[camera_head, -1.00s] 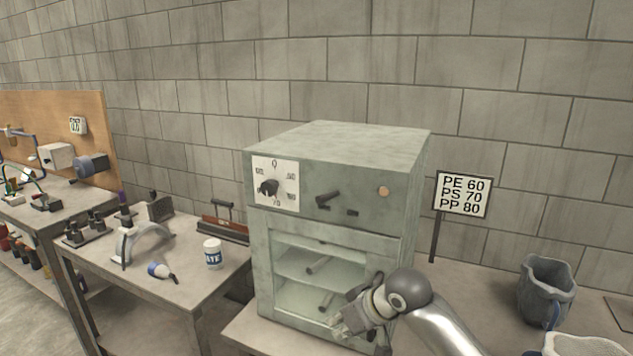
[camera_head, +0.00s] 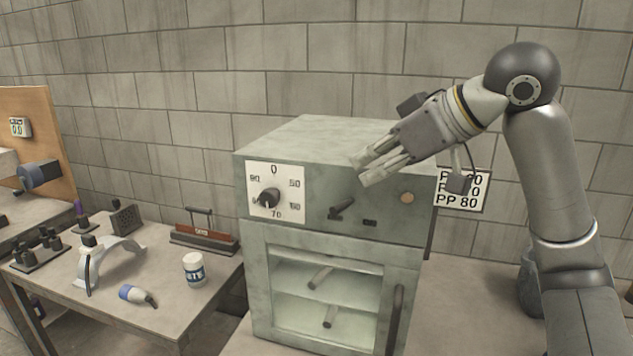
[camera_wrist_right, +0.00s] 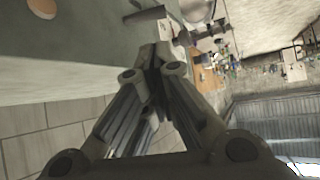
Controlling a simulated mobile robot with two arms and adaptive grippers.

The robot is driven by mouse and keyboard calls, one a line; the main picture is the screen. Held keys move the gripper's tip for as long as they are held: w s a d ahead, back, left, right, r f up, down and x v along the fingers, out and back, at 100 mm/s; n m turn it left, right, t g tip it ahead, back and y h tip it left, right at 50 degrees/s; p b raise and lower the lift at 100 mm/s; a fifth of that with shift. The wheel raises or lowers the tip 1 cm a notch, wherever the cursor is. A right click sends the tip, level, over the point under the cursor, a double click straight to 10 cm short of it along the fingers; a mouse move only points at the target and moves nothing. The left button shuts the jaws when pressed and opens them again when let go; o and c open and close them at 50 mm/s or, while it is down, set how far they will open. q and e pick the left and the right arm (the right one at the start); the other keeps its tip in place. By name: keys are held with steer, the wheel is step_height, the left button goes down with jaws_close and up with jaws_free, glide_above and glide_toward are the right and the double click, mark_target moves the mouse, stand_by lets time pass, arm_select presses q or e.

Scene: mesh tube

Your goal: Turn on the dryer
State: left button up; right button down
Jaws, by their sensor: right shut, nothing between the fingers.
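The dryer (camera_head: 334,235) is a grey-green box with a glass door, standing on the bench. Its upper panel has a white dial plate with a black knob (camera_head: 268,198), a dark lever switch (camera_head: 342,207) and a round orange lamp (camera_head: 407,198). In the right wrist view the lamp (camera_wrist_right: 42,7) is at the top left and the lever (camera_wrist_right: 144,14) at the top. My right gripper (camera_head: 363,172) is shut and empty, in front of the panel's upper part, above and right of the lever and apart from it. My left gripper is not in view.
A sign (camera_head: 462,192) stands behind my right arm, partly covered. A side table at left holds a white jar (camera_head: 194,270), a blue-and-white tool (camera_head: 137,295) and a curved stand (camera_head: 106,262).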

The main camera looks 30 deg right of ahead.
mark_target(334, 186)
steer(key=x, duration=0.8)
steer(key=shift+w+a+f+p, duration=0.1)
steer(key=shift+w+f+p, duration=0.2)
steer(key=shift+p, duration=0.1)
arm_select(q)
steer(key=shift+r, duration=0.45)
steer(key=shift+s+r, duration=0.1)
arm_select(e)
steer(key=shift+r, duration=0.1)
